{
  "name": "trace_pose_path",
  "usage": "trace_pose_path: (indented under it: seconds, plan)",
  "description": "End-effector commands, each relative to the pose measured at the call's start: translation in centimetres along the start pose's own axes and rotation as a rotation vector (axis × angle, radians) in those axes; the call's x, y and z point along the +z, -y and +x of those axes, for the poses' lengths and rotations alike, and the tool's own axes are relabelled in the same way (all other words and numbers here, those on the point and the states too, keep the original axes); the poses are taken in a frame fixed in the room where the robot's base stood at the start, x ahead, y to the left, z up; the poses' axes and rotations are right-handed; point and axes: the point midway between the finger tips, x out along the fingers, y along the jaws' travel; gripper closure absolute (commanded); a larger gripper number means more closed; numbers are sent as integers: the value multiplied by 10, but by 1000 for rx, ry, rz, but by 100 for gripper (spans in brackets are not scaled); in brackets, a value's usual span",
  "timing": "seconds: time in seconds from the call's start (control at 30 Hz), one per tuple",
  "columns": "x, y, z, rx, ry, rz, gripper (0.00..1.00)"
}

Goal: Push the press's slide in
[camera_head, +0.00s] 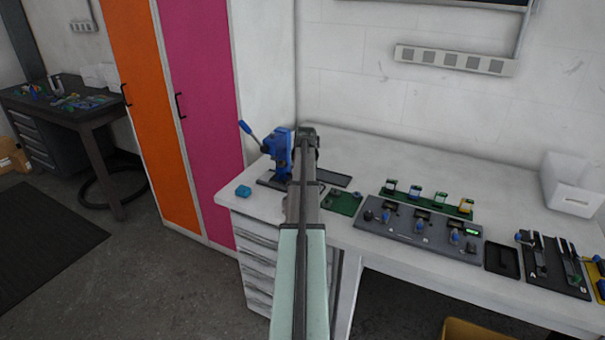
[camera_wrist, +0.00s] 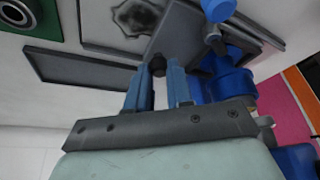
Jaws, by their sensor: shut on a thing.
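The blue press (camera_head: 280,153) stands at the left end of the white bench, with a blue-handled lever (camera_head: 249,131) pointing up and left. The press body (camera_wrist: 228,86) also shows at the right in the wrist view. Its grey slide (camera_wrist: 186,32) is a flat plate in front of the blue body. My gripper (camera_wrist: 160,70) has its two blue-grey fingers closed around a small dark knob (camera_wrist: 158,66) at the slide's near edge. In the head view my arm hides the fingers, the knob and most of the slide.
A green board (camera_head: 342,201) and a grey panel with blue knobs (camera_head: 405,231) lie to the right. A dark strip (camera_wrist: 75,67) lies beside the slide. Tall orange and magenta cabinets (camera_head: 200,80) stand left.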

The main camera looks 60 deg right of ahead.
Motion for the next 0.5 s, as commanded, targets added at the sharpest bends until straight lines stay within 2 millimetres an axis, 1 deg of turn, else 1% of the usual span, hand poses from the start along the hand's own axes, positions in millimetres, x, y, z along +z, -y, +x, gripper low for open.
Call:
trace_pose_path:
  seconds: [0.07,0.17,0.33,0.5]
  plan:
    - [-1,2,0,0,0,0,100]
    - [-7,9,3,-1,0,-2,100]
    - [-19,29,8,-1,1,-2,100]
    - [-20,32,8,-2,-1,-1,100]
